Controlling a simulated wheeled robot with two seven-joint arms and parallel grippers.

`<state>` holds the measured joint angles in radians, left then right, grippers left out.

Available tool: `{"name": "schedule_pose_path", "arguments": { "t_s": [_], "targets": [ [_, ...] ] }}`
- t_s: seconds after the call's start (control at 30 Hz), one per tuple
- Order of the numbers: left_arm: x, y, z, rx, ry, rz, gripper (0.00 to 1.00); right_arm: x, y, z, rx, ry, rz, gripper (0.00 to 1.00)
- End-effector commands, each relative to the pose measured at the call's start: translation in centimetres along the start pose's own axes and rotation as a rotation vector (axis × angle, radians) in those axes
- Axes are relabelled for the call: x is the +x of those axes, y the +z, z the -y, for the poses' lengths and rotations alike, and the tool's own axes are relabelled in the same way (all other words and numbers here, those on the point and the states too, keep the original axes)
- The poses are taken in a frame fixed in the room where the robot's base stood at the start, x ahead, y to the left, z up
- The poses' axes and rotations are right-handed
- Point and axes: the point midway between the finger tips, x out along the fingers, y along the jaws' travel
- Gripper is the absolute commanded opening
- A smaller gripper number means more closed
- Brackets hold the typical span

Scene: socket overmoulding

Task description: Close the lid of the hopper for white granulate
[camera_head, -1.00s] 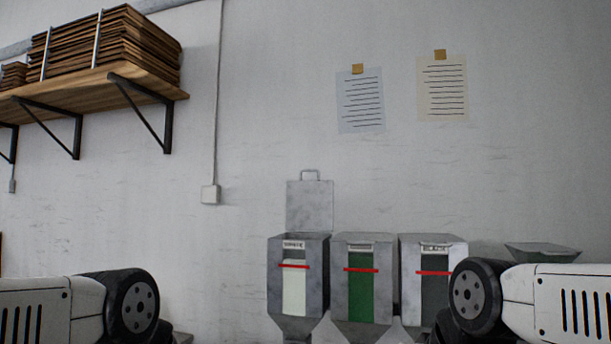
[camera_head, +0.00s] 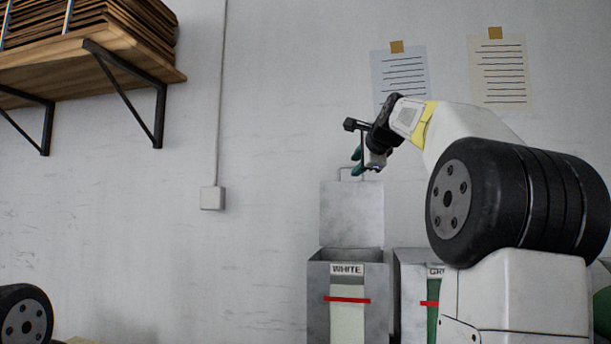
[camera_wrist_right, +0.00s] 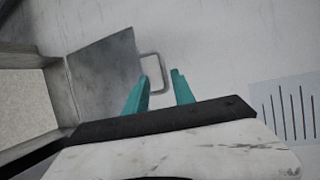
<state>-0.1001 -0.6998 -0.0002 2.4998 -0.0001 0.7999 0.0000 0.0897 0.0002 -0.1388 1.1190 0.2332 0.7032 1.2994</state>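The hopper for white granulate (camera_head: 347,300) is a grey metal bin with a "WHITE" label and a red line across its window. Its lid (camera_head: 352,215) stands upright and open at the back; in the right wrist view the lid (camera_wrist_right: 103,72) shows beside the open hopper mouth. My right gripper (camera_head: 354,161) is at the lid's top edge, by the handle (camera_wrist_right: 153,73). In the wrist view its teal fingers (camera_wrist_right: 161,80) are apart, with the handle's outer bar appearing between their tips. I cannot tell whether they touch it. My left gripper is out of view.
A second hopper (camera_head: 411,300) with green contents stands close to the right, partly hidden by my right arm. A wooden shelf (camera_head: 110,62) with stacked brown sheets is at upper left. Two paper notes hang on the wall, one bluish (camera_head: 402,75) and one cream (camera_head: 500,75).

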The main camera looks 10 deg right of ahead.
Motion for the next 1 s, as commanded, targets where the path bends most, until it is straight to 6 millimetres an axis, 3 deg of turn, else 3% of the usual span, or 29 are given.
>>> {"name": "schedule_pose_path", "arguments": {
  "t_s": [0.17, 0.5, 0.93, 1.0],
  "targets": [
    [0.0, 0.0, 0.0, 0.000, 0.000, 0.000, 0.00, 1.6, -0.3, 0.5, 0.020, -0.010, -0.005, 0.31],
    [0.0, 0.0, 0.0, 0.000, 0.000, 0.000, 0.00, 6.7, -0.2, 0.5, 0.017, -0.010, -0.004, 0.31],
    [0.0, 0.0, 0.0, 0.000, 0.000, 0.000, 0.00, 7.8, -0.2, 0.6, 0.016, -0.011, -0.003, 0.31],
    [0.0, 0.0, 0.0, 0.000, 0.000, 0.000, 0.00, 7.8, -0.2, 0.6, 0.016, -0.011, -0.003, 0.17]
  ]
}}
